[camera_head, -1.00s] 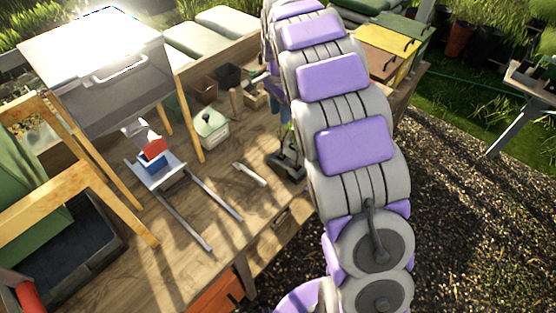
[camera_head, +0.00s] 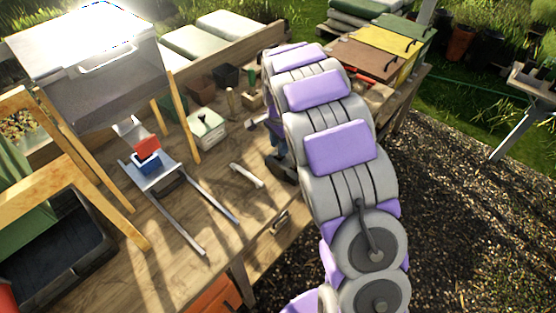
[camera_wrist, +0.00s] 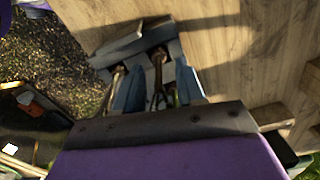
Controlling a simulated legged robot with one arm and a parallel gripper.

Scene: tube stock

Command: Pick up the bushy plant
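My gripper (camera_wrist: 160,88) shows in the wrist view as two blue fingers standing well apart. Between and just beyond them are thin dark stems and a bit of green (camera_wrist: 172,96), perhaps the plant; its leaves are not clear. A dark grey tray or holder (camera_wrist: 138,44) lies past the fingertips on the wooden table. In the head view my arm hides most of the gripper, with only some blue (camera_head: 275,143) showing beside it. The dark tray (camera_head: 284,172) peeks out left of my arm; no bushy plant is clearly visible there.
The wooden workbench (camera_head: 190,225) holds a metal-legged stand with a blue and red block (camera_head: 147,153), a white-handled tool (camera_head: 246,175), a pale green box (camera_head: 206,130) and several small pots (camera_head: 225,76). Gravel ground (camera_head: 460,190) lies to the right.

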